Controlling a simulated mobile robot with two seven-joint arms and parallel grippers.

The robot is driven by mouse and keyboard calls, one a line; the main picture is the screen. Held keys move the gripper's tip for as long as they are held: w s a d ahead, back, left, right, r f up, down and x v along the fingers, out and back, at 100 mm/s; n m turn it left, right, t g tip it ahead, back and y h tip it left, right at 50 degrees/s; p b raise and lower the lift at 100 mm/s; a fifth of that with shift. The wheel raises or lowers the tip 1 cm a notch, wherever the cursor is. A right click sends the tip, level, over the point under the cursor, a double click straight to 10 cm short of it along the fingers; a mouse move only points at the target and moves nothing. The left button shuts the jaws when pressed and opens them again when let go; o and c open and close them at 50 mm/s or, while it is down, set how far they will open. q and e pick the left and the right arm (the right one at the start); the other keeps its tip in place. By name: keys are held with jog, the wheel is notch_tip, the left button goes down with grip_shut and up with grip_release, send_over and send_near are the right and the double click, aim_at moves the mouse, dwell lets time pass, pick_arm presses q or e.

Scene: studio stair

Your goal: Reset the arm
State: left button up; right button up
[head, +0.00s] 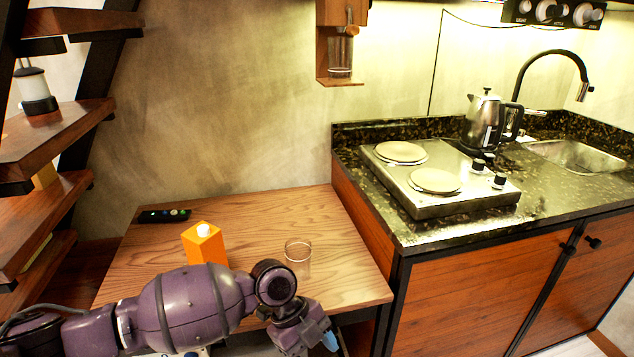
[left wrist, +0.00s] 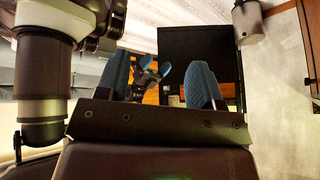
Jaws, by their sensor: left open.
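My left arm comes in from the left in the head view, bent across the front of the wooden table (head: 130,255). My left gripper (head: 328,342) hangs at the table's front right edge, with a blue fingertip showing. In the left wrist view its two blue fingers (left wrist: 158,85) stand apart with nothing between them, so it is open and empty. Farther off between them is a small dark gripper with blue tips (left wrist: 152,72), which looks like my right one. It is too small to tell its jaws.
An orange carton (head: 204,246), a clear glass (head: 298,256) and a black remote (head: 164,215) are on the table, close behind my arm. The counter to the right holds a two-plate stove (head: 440,200) and a kettle (head: 485,122). Stair treads (head: 50,130) rise at left.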

pick_arm(q)
jog(key=s+a+f+n+t+h, duration=0.1)
jog(key=s+a+f+n+t, duration=0.3)
jog(key=a+f+n, duration=0.3)
jog(key=s+a+f+n+t, duration=0.3)
jog(key=a+f+n+t, duration=0.15)
jog(key=a+n, duration=0.3)
jog(key=s+a+r+n+t+y, duration=0.1)
jog(key=s+a+n+t+y, duration=0.15)
jog(key=s+a, duration=0.7)
jog(key=s+a+n+t+y, duration=0.2)
jog(key=s+a+n+y, duration=0.3)
jog(key=a, duration=0.8)
jog(key=d+r+n+t+h+p, duration=0.1)
jog(key=d+r+n+p, duration=0.1)
jog(key=d, duration=0.8)
jog(key=shift+w+n+p, duration=0.25)
jog(key=shift+n+p, duration=0.55)
jog(key=shift+n, duration=0.4)
pick_arm(e)
notch_tip(320, 180, up, 3)
jog(key=shift+w+d+r, duration=0.1)
jog(key=shift+w+d, duration=0.05)
jog(key=shift+t, duration=0.3)
